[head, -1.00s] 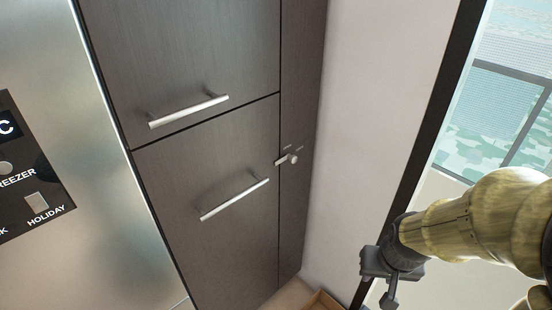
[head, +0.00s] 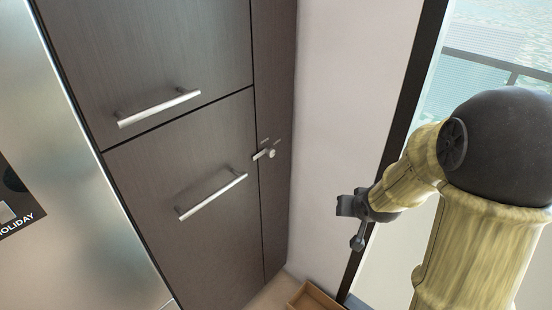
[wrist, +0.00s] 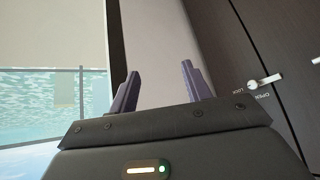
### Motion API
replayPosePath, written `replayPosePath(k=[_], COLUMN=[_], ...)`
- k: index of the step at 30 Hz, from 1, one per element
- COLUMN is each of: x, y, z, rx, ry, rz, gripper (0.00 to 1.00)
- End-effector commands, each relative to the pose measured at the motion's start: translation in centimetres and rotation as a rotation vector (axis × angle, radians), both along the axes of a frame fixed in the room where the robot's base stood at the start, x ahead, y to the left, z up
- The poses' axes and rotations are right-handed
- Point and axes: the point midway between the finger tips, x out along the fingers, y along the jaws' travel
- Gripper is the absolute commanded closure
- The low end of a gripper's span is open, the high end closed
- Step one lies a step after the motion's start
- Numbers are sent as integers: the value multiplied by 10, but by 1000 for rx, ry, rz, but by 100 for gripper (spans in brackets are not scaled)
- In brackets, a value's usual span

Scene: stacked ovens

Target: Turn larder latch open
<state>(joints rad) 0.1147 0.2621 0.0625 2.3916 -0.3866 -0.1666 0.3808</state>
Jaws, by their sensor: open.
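The larder latch (head: 265,154) is a small silver turn-lever with a round knob. It sits on the narrow dark panel at the right end of the cabinets. In the wrist view the latch (wrist: 266,80) shows at the right, with "LOCK" and "OPEN" lettering beside it. Its lever points left toward the lower door in the head view. My gripper (head: 354,219) is to the right of the latch, in front of the pale wall and apart from it. In the wrist view my gripper (wrist: 157,88) has its two dark fingers spread, with nothing between them.
Two dark cabinet doors carry silver bar handles, an upper handle (head: 159,108) and a lower handle (head: 212,196). A steel fridge (head: 75,170) stands at the left. A dark-framed window (head: 490,60) is at the right. A wooden tray (head: 316,297) lies low near the wall.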

Motion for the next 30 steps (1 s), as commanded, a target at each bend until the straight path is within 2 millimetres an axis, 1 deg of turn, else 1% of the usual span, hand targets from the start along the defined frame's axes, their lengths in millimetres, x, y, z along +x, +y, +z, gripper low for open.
replayPosePath(k=[1,3,6,9,12,15,18,21,24,30], x=[21,48,80,103,117,121,119,115,113,113], y=[1,8,22,37,53,65,72,75,76,77], z=[-7,-9,-13,-15,-17,-16,-14,-11,-9,-9], rx=[40,115,250,414,604,804,970,1074,1112,1111], ry=[-52,-134,-234,-311,-365,-392,-396,-390,-386,-386], rz=[7,31,72,124,181,243,296,329,344,345], gripper=[51,51,51,51,51,51,51,51,51,51])
